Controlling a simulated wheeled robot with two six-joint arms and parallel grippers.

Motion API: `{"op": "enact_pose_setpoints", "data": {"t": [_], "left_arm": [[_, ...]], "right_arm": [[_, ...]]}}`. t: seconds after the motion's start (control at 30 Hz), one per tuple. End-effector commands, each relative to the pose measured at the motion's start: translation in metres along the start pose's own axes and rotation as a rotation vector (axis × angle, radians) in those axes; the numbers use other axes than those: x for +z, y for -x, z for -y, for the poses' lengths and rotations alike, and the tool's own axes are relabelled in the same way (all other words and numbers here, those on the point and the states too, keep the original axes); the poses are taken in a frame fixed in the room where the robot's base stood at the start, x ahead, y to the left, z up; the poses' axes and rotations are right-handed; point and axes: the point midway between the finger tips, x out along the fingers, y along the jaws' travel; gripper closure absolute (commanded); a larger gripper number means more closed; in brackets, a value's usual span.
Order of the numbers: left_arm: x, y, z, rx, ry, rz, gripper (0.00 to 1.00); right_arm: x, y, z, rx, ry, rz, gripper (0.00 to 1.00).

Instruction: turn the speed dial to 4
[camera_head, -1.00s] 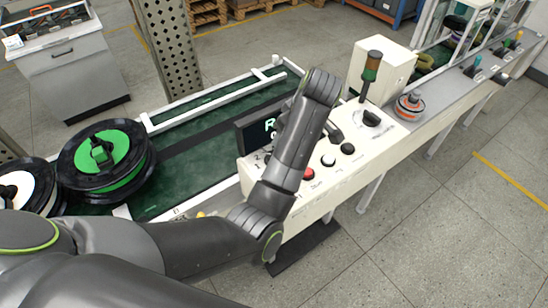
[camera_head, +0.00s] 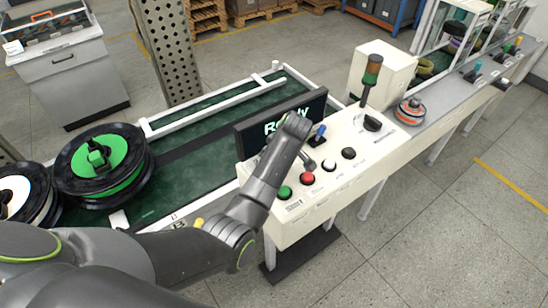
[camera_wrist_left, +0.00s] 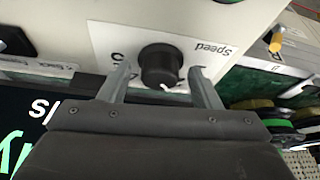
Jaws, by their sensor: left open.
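The speed dial (camera_wrist_left: 160,60) is a round black knob on a white label reading "Speed" in the left wrist view. A white mark shows on its near edge; the digits around it are partly covered, so I cannot read its setting. My left gripper (camera_wrist_left: 159,72) is open, with one finger on each side of the dial. I cannot tell whether the fingers touch it. In the head view my left arm hides the dial and the gripper is not clear. My right gripper is in neither view.
The cream control panel (camera_head: 330,185) carries a red button (camera_head: 307,179), a green button (camera_head: 284,192), a blue-topped lever (camera_head: 318,133) and another black knob (camera_head: 372,123). A screen (camera_head: 250,138) stands behind.

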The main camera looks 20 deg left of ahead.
Motion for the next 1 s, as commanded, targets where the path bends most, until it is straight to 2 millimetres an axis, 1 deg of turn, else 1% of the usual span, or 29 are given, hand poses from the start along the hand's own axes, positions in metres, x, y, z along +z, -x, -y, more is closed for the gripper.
{"op": "enact_pose_setpoints", "data": {"t": [0.27,0.37,0.6,0.63,0.83,1.0], "left_arm": [[0.000,-0.002,0.000,0.000,0.000,0.000,0.43],[0.000,-0.002,0.000,0.000,0.000,0.000,0.54],[0.000,-0.001,0.000,0.000,0.000,0.000,0.86],[0.000,-0.001,0.000,0.000,0.000,0.000,0.87],[0.000,0.000,0.001,0.004,-0.015,0.000,0.87],[-0.001,0.002,0.001,0.027,-0.071,0.000,0.87]], "right_arm": [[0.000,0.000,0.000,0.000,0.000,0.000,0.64],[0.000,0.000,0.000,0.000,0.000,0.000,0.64],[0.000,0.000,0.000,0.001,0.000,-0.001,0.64],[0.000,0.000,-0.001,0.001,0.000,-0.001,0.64],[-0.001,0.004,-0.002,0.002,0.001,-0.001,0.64],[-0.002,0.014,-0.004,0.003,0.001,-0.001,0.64]]}}
